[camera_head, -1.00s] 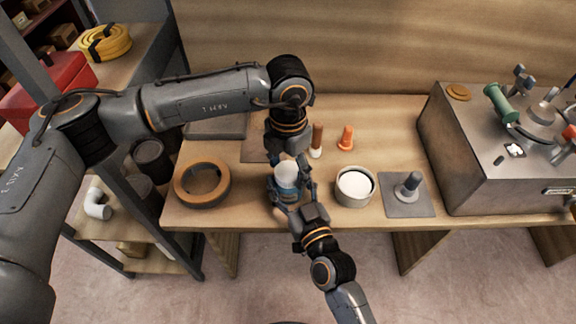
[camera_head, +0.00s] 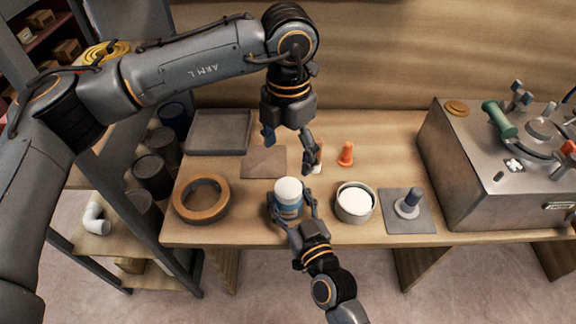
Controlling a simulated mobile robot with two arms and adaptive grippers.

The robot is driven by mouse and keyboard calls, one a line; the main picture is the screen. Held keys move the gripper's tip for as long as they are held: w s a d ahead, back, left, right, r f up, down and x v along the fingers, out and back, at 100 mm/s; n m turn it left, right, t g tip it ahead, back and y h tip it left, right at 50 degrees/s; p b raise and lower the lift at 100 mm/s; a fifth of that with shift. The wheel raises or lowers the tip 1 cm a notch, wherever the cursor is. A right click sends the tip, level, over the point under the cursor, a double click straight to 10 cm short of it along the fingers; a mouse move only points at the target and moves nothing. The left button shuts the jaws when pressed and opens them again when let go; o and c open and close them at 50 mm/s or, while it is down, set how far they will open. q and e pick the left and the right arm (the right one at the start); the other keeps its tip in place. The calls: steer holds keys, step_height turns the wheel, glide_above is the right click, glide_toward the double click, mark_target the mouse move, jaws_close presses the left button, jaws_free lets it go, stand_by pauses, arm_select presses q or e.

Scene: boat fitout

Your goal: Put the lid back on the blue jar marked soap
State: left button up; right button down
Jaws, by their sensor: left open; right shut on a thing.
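The blue jar (camera_head: 291,211) stands upright near the front edge of the bench, with its label too small to read. A white lid (camera_head: 288,187) sits on top of it and looks level; I cannot tell how firmly it is seated. My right gripper (camera_head: 291,207) is shut on the jar's sides from the front, and its fingers hide part of the jar. My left gripper (camera_head: 288,152) is open and empty, pointing down behind and above the jar, apart from the lid.
A brown ring (camera_head: 176,200) lies left of the jar. A round tub (camera_head: 355,213) with white contents and a grey pad (camera_head: 422,222) bearing a dark knobbed object stand right. Orange (camera_head: 346,155) and white-tipped (camera_head: 317,168) pieces stand behind. A metal box (camera_head: 475,180) fills the right.

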arm_select(q)
steer(key=shift+r, duration=0.75)
arm_select(e)
steer(key=shift+c, duration=1.3)
jaws_free()
steer(key=v, duration=1.2)
